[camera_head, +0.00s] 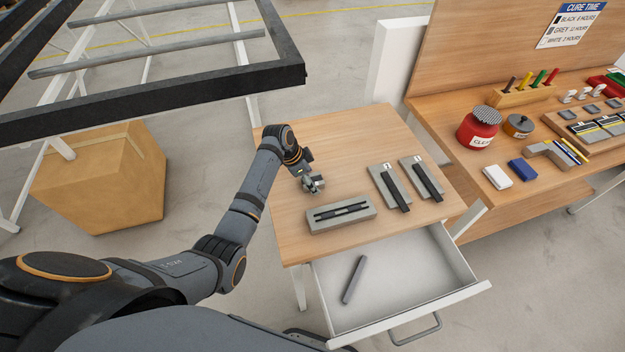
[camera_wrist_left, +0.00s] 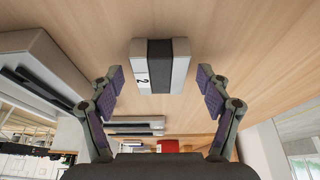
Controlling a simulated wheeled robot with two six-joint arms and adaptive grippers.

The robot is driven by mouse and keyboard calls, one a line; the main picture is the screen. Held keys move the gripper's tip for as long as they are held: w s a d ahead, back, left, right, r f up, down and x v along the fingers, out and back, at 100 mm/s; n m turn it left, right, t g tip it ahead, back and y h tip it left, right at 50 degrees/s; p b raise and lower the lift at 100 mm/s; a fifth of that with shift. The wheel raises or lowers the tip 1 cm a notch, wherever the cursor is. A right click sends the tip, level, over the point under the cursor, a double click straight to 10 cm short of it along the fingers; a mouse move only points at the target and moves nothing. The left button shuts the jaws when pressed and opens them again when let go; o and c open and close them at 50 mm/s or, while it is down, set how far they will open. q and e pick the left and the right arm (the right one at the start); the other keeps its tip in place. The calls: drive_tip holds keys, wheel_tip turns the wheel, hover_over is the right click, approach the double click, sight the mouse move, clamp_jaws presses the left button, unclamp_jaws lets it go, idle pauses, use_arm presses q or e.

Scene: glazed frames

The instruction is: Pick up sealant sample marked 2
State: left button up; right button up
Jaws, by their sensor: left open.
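The sealant sample marked 2 (camera_wrist_left: 158,66) is a short pale block with a wide black band and a white label reading 2. In the left wrist view it lies on the wooden table, centred ahead of my left gripper (camera_wrist_left: 159,86). The gripper's two fingers are spread to either side, with gaps between them and the block. In the head view my left gripper (camera_head: 314,184) is low over the table's left part, and the sample cannot be told apart from it there. My right gripper is not in view.
A long grey holder with a black bar (camera_head: 340,214) and two labelled grey blocks with black strips (camera_head: 383,183) (camera_head: 417,172) lie on the table (camera_head: 300,243). An open drawer (camera_head: 400,285) holds a grey bar (camera_head: 354,279). A workbench (camera_head: 450,125) stands at the right.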

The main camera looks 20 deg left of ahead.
use_arm(q)
drive_tip(key=c, duration=1.3)
drive_tip(key=shift+c, duration=0.2)
